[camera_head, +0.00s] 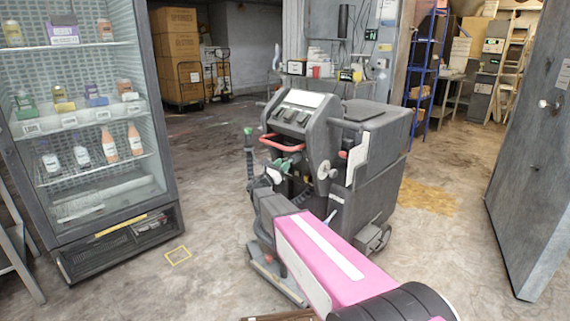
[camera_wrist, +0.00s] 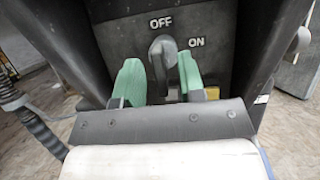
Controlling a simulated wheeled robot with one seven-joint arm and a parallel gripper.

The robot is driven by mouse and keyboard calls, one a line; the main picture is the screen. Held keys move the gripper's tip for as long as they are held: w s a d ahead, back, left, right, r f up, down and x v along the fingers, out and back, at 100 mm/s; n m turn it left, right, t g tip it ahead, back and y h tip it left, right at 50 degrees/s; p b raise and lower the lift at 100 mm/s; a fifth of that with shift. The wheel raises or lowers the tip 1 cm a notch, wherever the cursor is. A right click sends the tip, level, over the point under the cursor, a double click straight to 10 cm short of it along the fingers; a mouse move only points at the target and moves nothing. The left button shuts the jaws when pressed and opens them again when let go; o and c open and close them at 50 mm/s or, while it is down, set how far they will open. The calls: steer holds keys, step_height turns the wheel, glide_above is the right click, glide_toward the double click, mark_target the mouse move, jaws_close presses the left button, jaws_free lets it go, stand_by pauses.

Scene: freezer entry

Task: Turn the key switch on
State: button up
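The key switch (camera_wrist: 163,48) is a grey knob on a dark panel, seen in the wrist view. Its top points up, just under the OFF label (camera_wrist: 161,22). The ON label (camera_wrist: 196,42) is to its upper right. My gripper (camera_wrist: 159,62) has two green fingers, one on each side of the knob. A gap shows between each finger and the knob, so the gripper looks open around it. The lower part of the knob is partly hidden. In the head view the gripper is small at the front of the grey floor machine (camera_head: 385,125), and the switch cannot be made out.
A glass-front display fridge (camera_head: 150,90) with bottles stands at the left. A grey door (camera_head: 530,170) stands at the right. A red handle (camera_head: 283,146) on the machine is close above my gripper.

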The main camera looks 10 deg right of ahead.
steer(key=shift+x, duration=0.95)
jaws_close()
